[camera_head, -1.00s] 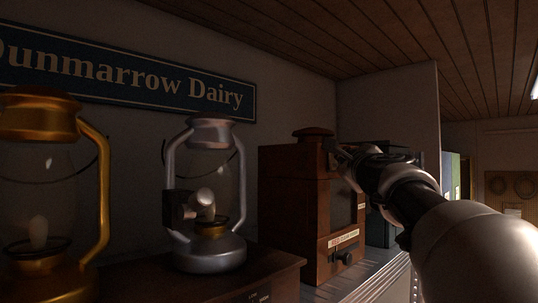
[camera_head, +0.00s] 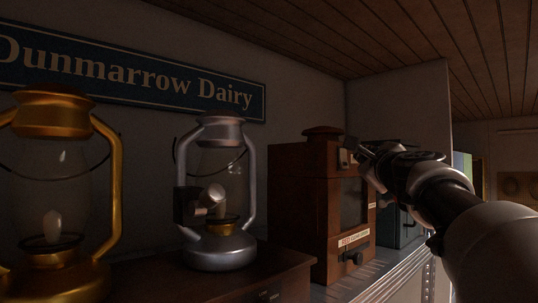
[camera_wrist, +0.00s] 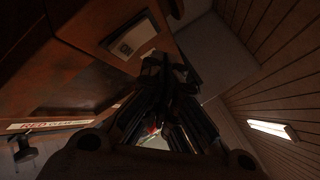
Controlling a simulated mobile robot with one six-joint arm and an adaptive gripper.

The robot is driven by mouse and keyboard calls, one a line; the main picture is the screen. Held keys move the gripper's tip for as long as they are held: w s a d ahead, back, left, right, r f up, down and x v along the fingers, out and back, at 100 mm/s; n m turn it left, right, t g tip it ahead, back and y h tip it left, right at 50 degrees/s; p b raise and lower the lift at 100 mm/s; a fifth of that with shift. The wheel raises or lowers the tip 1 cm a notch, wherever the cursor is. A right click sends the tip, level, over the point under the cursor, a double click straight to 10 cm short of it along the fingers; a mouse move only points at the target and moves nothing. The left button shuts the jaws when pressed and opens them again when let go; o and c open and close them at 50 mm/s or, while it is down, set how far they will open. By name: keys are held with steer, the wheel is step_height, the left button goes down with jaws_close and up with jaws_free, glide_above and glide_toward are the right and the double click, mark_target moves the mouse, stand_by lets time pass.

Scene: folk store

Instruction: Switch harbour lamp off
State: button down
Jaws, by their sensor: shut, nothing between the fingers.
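A dark wooden box-shaped lamp (camera_head: 306,200) with a glass front stands on the shelf in the middle of the head view. It has a pale label (camera_head: 354,239) and a dark knob (camera_head: 352,257) low on its front. In the wrist view the label (camera_wrist: 48,124) starts with "RED", and the knob (camera_wrist: 24,150) is at the lower left. No name "harbour" is readable on any lamp. My gripper (camera_head: 352,158) is shut and empty by the box's upper front corner, well above the knob. Its fingers (camera_wrist: 165,72) also show in the wrist view; contact cannot be told.
A silver lantern (camera_head: 218,250) and a brass lantern (camera_head: 108,185) stand to the left. A dark grey-green box (camera_head: 398,232) is behind my arm. A "Dunmarrow Dairy" sign (camera_head: 150,80) hangs on the wall. The metal shelf edge (camera_head: 385,283) runs in front of the wooden box.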

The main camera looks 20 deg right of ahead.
steer(key=s, duration=0.1)
steer(key=s+d+b, duration=0.1)
steer(key=s, duration=0.2)
steer(key=shift+d+f, duration=0.25)
steer(key=shift+d, duration=0.05)
